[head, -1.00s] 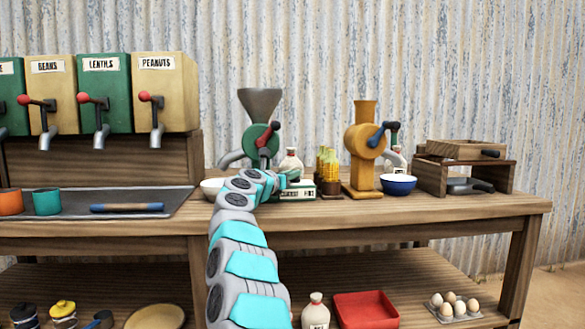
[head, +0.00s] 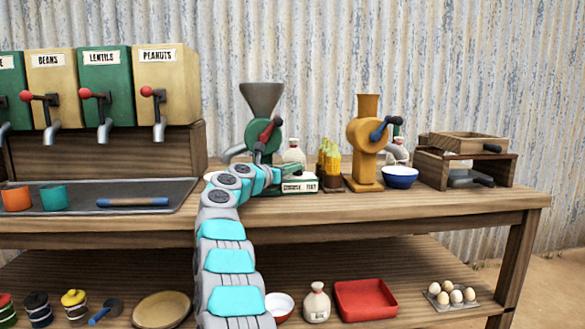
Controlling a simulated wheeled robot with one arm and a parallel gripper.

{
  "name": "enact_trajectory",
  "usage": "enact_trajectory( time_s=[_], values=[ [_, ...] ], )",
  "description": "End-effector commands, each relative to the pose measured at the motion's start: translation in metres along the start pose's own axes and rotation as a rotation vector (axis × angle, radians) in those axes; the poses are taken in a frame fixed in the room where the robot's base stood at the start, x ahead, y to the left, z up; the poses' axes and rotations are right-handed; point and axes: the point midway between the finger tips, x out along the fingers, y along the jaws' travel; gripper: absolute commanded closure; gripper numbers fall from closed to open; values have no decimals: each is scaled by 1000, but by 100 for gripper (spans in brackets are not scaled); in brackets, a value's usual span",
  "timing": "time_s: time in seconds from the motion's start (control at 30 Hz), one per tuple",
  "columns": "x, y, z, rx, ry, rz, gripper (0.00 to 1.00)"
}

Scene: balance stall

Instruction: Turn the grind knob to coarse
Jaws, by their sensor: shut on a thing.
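My gripper (head: 277,176) is at the grinder's front, just left of and above the label. It is shut, and the grind knob is hidden behind it and my wrist. I cannot see which way the knob points.
A white bottle (head: 293,152) is behind the label. A tray (head: 170,191) with cups lies left. The bench front (head: 400,207) is clear.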

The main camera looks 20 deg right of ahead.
Motion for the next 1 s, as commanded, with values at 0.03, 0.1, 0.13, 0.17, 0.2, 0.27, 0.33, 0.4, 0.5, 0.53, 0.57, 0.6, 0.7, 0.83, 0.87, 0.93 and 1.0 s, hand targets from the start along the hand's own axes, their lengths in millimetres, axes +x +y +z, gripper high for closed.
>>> enact_trajectory(
  time_s=[0.03, 0.1, 0.13, 0.17, 0.2, 0.27, 0.33, 0.4, 0.5, 0.53, 0.57, 0.6, 0.7, 0.83, 0.87, 0.93, 1.0],
  values=[
    [0, 0, 2, 1, -3, 1, 100],
    [0, 0, 2, 1, -3, 1, 100],
    [0, 0, 2, 0, -3, 1, 80],
    [0, 0, 2, 0, -3, 2, 77],
    [0, 0, 2, 0, -3, 1, 73],
    [0, 0, 1, 0, -3, 1, 66],
    [0, 0, 1, 0, -2, 1, 58],
    [0, 0, 1, 0, -2, 1, 54],
    [0, 0, 1, 0, -2, 1, 54],
    [0, 0, 1, 0, -2, 1, 54],
    [0, 0, 0, 0, -1, 1, 54],
    [0, 0, 0, 0, -1, 2, 54],
    [0, 0, -1, 0, -1, 11, 54],
    [-1, 0, -3, 2, -1, 39, 54],
    [-1, 0, -3, 2, -1, 47, 54],
    [0, -2, -4, 3, 1, 65, 54],
    [0, -3, -5, 2, 2, 87, 54]
  ],
)
